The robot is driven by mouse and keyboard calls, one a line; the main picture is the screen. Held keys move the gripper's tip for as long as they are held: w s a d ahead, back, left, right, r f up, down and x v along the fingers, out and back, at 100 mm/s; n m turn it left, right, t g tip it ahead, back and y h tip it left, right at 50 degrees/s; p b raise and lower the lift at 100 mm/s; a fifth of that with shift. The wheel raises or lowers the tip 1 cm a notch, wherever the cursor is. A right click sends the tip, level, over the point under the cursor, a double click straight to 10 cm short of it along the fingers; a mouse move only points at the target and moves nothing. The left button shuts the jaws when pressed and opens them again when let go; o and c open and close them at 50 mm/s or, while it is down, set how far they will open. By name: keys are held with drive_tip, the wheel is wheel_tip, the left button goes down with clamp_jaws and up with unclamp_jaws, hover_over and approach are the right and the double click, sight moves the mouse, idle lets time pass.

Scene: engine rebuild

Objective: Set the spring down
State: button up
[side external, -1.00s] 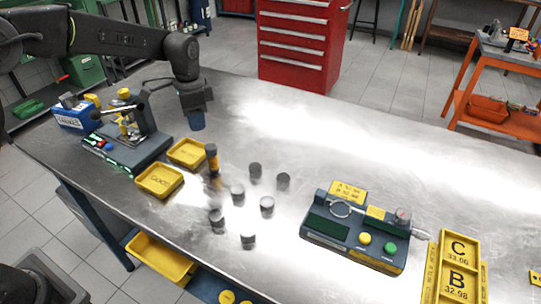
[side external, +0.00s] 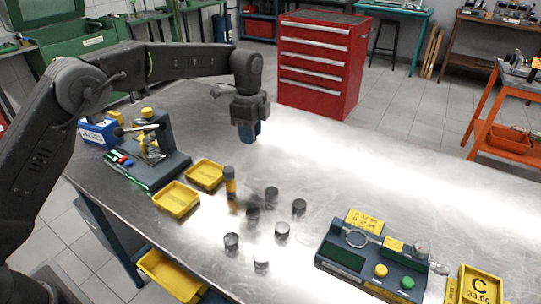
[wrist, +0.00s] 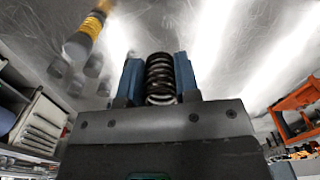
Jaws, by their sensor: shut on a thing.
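My gripper (side external: 249,131) is above the steel bench, behind the group of dark cylinders, with its blue fingers pointing down. In the wrist view my gripper (wrist: 160,77) is shut on a dark coil spring (wrist: 160,72), held between the two blue fingers. The spring's coils show clearly there, with a paler coil near the palm. In the side view I cannot make out the spring between the fingers. The bench surface (side external: 330,175) lies below the gripper with a visible gap.
Several short dark cylinders (side external: 272,193) and a yellow-banded upright tool (side external: 229,183) stand in front. Two yellow trays (side external: 176,199) and a lever device (side external: 150,150) stand left. A gauge box (side external: 372,262) sits right. The bench's back right is clear.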

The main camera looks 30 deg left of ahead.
hover_over(289, 181)
wheel_tip(289, 181, down, 7)
drive_tip(key=shift+d+r, duration=0.1)
drive_tip(key=shift+d, duration=0.05)
wheel_tip(289, 181, down, 2)
drive_tip(key=shift+f, duration=0.65)
drive_tip(key=shift+f, duration=0.15)
drive_tip(key=o, duration=0.9)
drive_tip(key=shift+r, duration=6.85)
